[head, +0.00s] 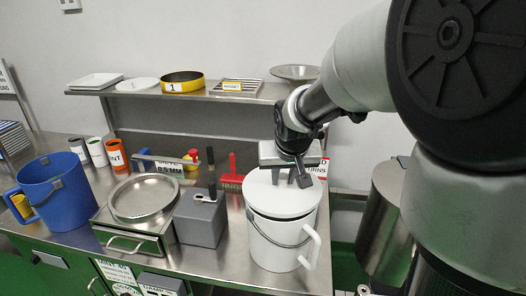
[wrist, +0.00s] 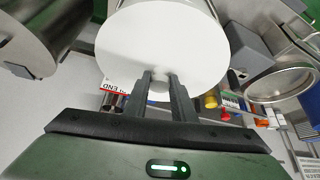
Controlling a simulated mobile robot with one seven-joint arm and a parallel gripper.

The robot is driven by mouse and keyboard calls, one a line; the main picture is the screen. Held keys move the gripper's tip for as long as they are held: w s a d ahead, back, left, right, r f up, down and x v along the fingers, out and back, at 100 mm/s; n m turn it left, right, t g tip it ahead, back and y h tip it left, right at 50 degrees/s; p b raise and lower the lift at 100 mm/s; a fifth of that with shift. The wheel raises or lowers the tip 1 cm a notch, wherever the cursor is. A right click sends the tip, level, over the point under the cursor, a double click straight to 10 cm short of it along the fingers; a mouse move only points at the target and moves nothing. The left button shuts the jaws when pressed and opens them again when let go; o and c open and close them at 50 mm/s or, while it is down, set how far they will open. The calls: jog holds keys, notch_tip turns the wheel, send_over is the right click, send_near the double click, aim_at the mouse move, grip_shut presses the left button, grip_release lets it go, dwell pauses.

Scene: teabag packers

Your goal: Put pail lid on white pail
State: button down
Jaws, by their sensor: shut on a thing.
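The white pail (head: 280,245) stands upright at the front right of the steel bench, with a wire bail and a side handle. The round white pail lid (head: 270,197) is over its mouth, on or just above the rim; I cannot tell whether it is fully seated. My gripper (head: 297,180) points down at the lid's middle and is shut on the lid, apparently by its knob. In the wrist view the lid (wrist: 165,35) fills the top centre, beyond my two fingers (wrist: 160,85), and hides most of the pail.
Left of the pail are a grey block (head: 200,220) with upright handles, a scale with a round pan (head: 144,198) and a blue pail (head: 55,190). A steel drum (head: 380,220) is to the right. A shelf (head: 215,91) runs along the back.

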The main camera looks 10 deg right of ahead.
jog(key=shift+f, duration=0.5)
jog(key=shift+f+b, duration=0.6)
jog(key=shift+b, duration=0.1)
jog(key=c, duration=1.4)
grip_release()
jog(key=d+p+v, duration=0.1)
jog(key=v, duration=1.6)
jog(key=s+p, duration=0.4)
jog(key=s, duration=1)
jog(key=shift+f+n+y+p, duration=0.15)
jog(key=shift+n+y+p, duration=0.15)
jog(key=shift+p, duration=0.05)
